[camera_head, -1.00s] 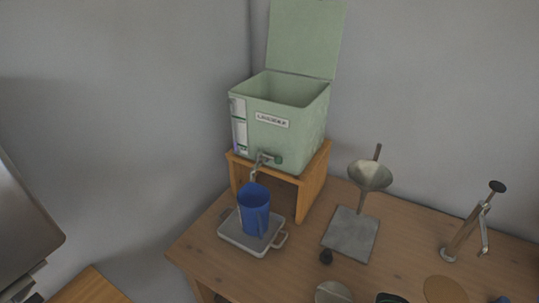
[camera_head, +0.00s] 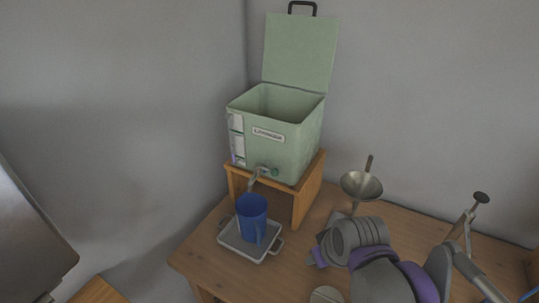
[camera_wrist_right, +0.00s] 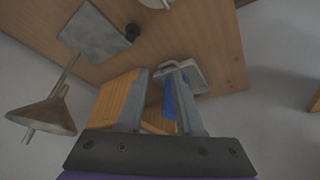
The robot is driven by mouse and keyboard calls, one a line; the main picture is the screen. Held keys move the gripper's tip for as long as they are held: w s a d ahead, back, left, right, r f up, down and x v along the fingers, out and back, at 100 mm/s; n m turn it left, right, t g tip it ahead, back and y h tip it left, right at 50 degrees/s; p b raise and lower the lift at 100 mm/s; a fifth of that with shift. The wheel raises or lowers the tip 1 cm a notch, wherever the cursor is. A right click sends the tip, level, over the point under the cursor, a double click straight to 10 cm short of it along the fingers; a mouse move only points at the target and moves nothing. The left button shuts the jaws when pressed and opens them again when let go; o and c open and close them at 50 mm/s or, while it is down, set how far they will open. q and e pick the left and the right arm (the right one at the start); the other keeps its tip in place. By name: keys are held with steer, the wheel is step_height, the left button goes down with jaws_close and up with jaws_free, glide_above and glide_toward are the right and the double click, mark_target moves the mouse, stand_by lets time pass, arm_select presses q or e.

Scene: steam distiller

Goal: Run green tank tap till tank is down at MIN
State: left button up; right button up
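The pale green tank (camera_head: 272,137) stands on a wooden stand (camera_head: 311,190), its lid (camera_head: 301,50) raised. A white gauge strip (camera_head: 237,145) runs down its left side; the level and MIN mark are too small to read. The metal tap (camera_head: 260,173) at its lower front points down over a blue jug (camera_head: 252,218) in a shallow grey tray (camera_head: 238,241). Whether water flows cannot be told. My right gripper (camera_wrist_right: 157,78) is open and empty, with the jug (camera_wrist_right: 168,101) beyond it, apart; in the head view it is right of the tray. My left gripper is out of view.
A lever device (camera_head: 469,222) stands at the right. Grey walls close off the back and left of the table (camera_head: 212,272).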

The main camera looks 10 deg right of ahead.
steer(key=w+a+r+n+y, duration=0.15)
steer(key=w+r+n, duration=0.25)
steer(key=w+r, duration=0.75)
steer(key=n, duration=0.4)
glide_toward(273, 170)
steer(key=shift+g, duration=0.3)
steer(key=x, duration=0.3)
steer(key=b+x, duration=0.1)
steer(key=x, duration=0.5)
steer(key=shift+w+a+r+b, duration=0.2)
steer(key=shift+w+r+b, duration=0.05)
steer(key=shift+w+b, duration=0.1)
jaws_close()
steer(key=shift+a, duration=0.1)
steer(key=shift+f, duration=0.1)
